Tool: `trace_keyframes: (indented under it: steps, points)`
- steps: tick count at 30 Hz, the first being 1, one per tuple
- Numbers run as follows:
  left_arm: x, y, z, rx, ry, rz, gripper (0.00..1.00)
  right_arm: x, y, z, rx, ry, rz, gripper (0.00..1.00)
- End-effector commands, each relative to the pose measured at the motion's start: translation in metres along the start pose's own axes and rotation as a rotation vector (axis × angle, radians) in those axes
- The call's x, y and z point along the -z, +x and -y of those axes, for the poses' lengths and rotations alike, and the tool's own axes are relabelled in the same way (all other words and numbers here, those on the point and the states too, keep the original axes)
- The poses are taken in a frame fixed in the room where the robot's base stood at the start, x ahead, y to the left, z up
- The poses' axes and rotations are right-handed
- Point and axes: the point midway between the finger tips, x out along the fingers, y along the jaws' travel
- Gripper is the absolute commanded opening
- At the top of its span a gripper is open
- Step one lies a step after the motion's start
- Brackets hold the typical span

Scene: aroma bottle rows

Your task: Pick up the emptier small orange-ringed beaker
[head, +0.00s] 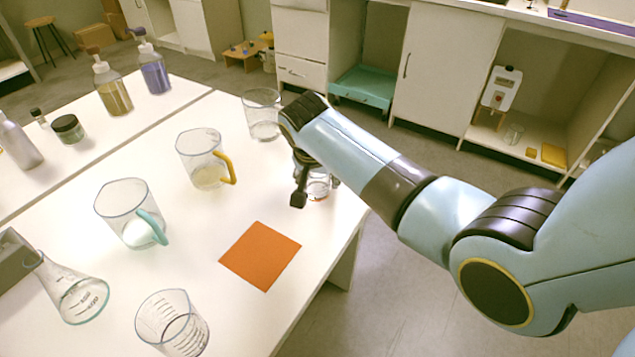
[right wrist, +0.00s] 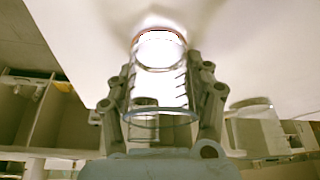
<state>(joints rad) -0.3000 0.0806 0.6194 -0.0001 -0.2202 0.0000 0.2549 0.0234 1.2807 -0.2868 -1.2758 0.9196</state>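A small clear beaker with an orange ring (head: 318,186) stands near the table's right edge, partly hidden by my right gripper (head: 300,185). In the right wrist view this beaker (right wrist: 160,88) lies between the two fingers of my right gripper (right wrist: 164,75), with the red-orange ring at its far end. The fingers are close along both sides of the glass; I cannot tell whether they press on it. Its fill level is hard to read through the glare. My left gripper is not in view.
A clear beaker (head: 262,117), a yellow-handled beaker (head: 200,150), a teal-handled beaker (head: 125,205), a conical flask (head: 75,292) and a marked beaker (head: 172,325) stand on the table. An orange square (head: 262,255) lies at the right. Bottles (head: 112,92) stand farther back.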

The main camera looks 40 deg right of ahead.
Motion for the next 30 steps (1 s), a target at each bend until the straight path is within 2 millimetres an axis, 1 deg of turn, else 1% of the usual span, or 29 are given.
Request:
trace_keyframes:
  steps: [1, 8, 20, 23, 30]
  points:
    - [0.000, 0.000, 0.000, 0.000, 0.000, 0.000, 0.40, 0.000, 0.000, 0.000, 0.000, 0.000, 0.000, 0.43]
    - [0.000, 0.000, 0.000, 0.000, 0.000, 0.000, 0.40, -0.001, 0.000, 0.000, 0.000, 0.000, 0.001, 0.12]
    - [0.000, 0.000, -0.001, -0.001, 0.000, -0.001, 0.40, -0.001, -0.001, -0.001, -0.002, -0.001, 0.003, 0.12]
    - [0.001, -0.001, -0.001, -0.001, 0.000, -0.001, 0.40, 0.001, -0.005, -0.001, -0.002, -0.001, 0.003, 0.12]
    - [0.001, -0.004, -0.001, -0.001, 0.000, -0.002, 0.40, 0.010, -0.025, 0.000, 0.000, 0.000, 0.000, 0.12]
